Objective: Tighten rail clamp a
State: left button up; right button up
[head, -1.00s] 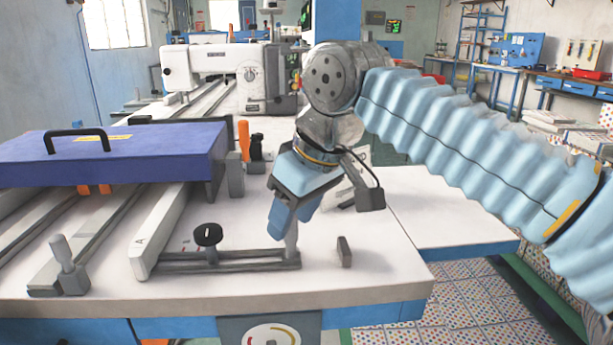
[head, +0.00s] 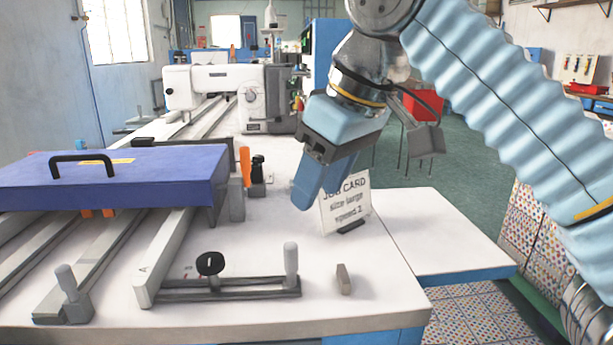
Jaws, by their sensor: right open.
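The rail marked A (head: 160,262) lies on the white table. Beside its near end is a low grey clamp frame (head: 235,290) with a black knob (head: 210,263) and an upright grey handle (head: 291,264) at its right end. I take this to be rail clamp a; how tight it is cannot be seen. My right gripper (head: 317,188) is open and empty, pointing down, above and behind the handle and apart from it. It is in front of the job card. My left gripper is not in view.
A blue-violet box (head: 110,182) with a black handle sits across the rails. Another grey handle (head: 68,283) stands at the left rail. A job card (head: 346,205) and a small grey block (head: 343,279) stand on the right. A sewing machine (head: 240,95) is behind.

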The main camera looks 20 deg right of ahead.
aim_at(209, 263)
jog(key=k, duration=1)
